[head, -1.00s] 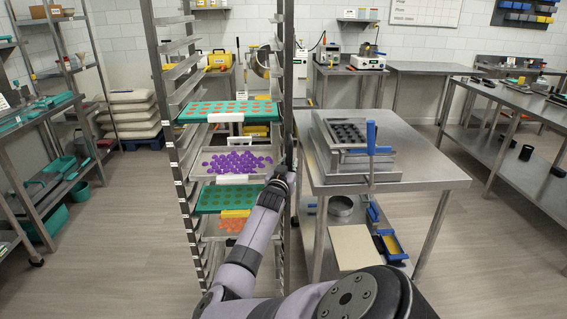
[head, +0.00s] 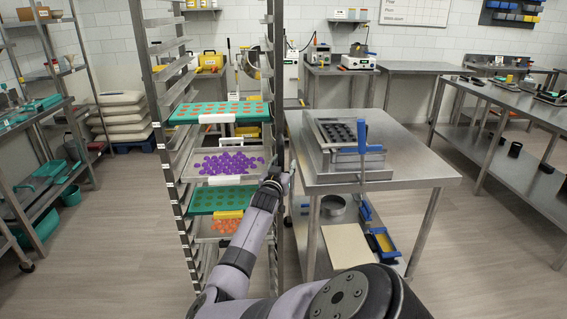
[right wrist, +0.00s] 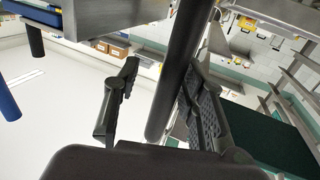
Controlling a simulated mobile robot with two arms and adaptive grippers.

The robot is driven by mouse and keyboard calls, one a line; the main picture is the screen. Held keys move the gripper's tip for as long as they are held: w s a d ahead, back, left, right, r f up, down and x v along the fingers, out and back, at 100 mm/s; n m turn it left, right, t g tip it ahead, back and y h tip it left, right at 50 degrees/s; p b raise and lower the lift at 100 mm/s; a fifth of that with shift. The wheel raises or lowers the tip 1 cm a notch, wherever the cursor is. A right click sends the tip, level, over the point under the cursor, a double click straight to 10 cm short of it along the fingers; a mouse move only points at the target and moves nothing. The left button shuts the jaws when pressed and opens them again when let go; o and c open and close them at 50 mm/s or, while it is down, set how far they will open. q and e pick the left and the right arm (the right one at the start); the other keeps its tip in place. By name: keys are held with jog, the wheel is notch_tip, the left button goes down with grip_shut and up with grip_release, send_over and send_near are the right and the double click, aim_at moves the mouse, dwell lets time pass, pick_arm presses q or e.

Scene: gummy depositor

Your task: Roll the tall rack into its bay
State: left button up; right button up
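The tall rack (head: 159,131) stands upright at the centre left of the head view, with metal posts and runners. It holds teal mould trays (head: 215,112), a tray of purple gummies and a lower tray of orange gummies. My right gripper (head: 284,168) is at the rack's right front post, at about the height of the purple gummies. In the right wrist view a dark post (right wrist: 176,75) runs between its two fingers, with a visible gap to the left finger. The left gripper is out of view. I cannot make out a marked bay.
A steel table (head: 410,168) with a dark mould on it stands close to the rack's right. Shelving (head: 75,125) stands at the left and a long bench (head: 515,115) at the right. White sacks (head: 122,115) lie at the back left. Floor is clear between rack and left shelving.

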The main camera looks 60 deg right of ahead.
jog(key=shift+a, duration=0.15)
jog(key=shift+a, duration=0.3)
jog(key=s+a, duration=0.2)
jog(key=a, duration=0.9)
jog(key=shift+s, duration=0.15)
